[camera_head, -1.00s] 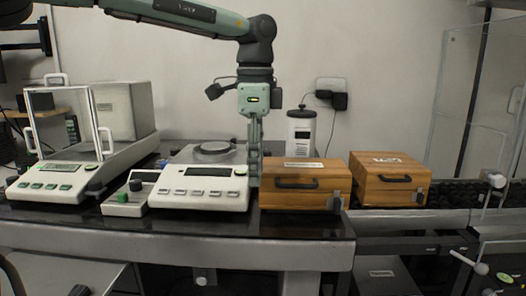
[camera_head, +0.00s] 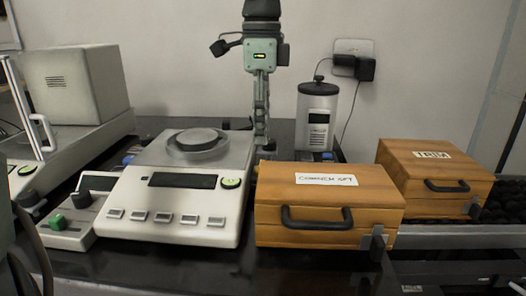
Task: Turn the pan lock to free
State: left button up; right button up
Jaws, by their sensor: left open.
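A white balance (camera_head: 217,207) with a dark display and a round metal pan (camera_head: 197,143) stands on the dark table. No part is clearly readable as the pan lock; a lock on the balance's right side may be hidden by my gripper and the wooden box. My left gripper (camera_head: 261,139) points straight down at the balance's right rear edge, behind the wooden box. It is open and nothing shows between its fingers, which appear close together from this angle. Whether it touches the balance I cannot tell. My right gripper is out of view.
A wooden box (camera_head: 326,238) with a black handle stands close to the balance's right. Another wooden box (camera_head: 435,200) is farther right. A small unit with a green knob (camera_head: 54,197) sits at the left. A white canister (camera_head: 317,123) stands behind.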

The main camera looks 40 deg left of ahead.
pick_arm(q)
notch_tip(320, 180, down, 6)
jog(key=shift+s+f, duration=0.1)
jog(key=shift+s, duration=0.05)
jog(key=shift+f, duration=0.6)
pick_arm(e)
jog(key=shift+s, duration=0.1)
